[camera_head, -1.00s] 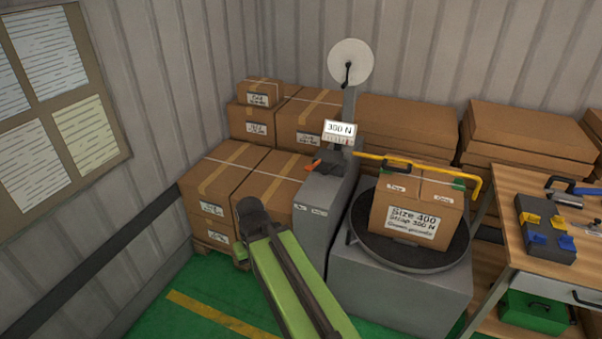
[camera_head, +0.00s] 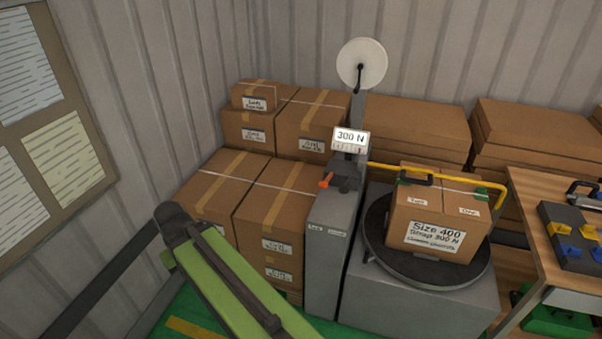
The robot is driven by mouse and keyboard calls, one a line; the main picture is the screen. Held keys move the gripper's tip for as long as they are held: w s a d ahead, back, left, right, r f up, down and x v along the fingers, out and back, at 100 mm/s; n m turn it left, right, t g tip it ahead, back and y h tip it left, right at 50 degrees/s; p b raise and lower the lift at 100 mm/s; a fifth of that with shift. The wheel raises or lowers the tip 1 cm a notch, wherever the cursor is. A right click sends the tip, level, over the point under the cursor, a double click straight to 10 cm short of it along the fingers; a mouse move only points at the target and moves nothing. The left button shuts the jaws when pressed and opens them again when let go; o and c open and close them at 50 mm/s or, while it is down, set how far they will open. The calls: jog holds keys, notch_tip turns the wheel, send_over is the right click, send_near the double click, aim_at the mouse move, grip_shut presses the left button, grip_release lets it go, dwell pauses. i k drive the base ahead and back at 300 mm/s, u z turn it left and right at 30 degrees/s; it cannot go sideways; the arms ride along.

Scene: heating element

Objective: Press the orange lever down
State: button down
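The orange lever (camera_head: 326,181) is small and sticks out to the left from the dark head of the grey strapping machine (camera_head: 332,232). A sign reading 300 N (camera_head: 351,138) stands just above it. My green arm reaches in from the bottom of the picture, and its dark upper end is left of the machine, in front of the stacked boxes. The lever is well to the right of that end and apart from it. My gripper's fingers cannot be made out.
A box labelled Size 400 (camera_head: 436,217) sits on a dark turntable (camera_head: 374,225), with a yellow bar (camera_head: 400,173) above. Stacked cartons (camera_head: 265,223) stand left of the machine. A wooden workbench (camera_head: 530,200) is at the right. A noticeboard (camera_head: 105,150) hangs on the left wall.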

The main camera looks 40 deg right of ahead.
aim_at(322, 184)
jog(key=i, duration=1.1)
jog(key=z, duration=0.25)
